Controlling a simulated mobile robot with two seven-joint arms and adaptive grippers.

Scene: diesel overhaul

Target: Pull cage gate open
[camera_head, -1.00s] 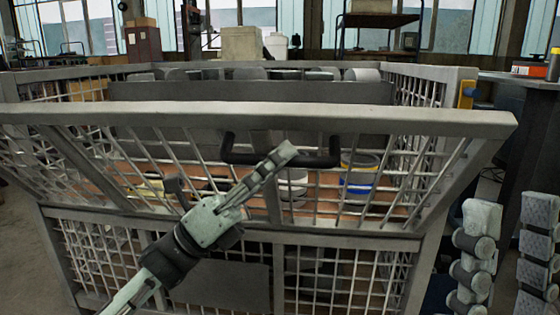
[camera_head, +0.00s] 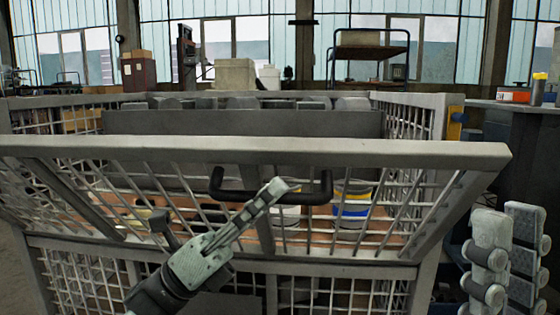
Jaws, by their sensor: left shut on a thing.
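The cage gate (camera_head: 400,153) is the upper front mesh panel of the grey metal cage. It leans outward toward me, its top rail standing clear of the cage's upper rim. A black U-shaped handle (camera_head: 325,190) sits near the middle below the rail. My left gripper (camera_head: 272,192) comes up from below and is shut on the handle. Its fingers hide part of the handle.
Inside the cage are a yellow-and-blue banded container (camera_head: 352,208) and several grey cylinders (camera_head: 240,102) at the back. A dark workbench (camera_head: 540,150) stands right of the cage. Some floor shows at the left edge.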

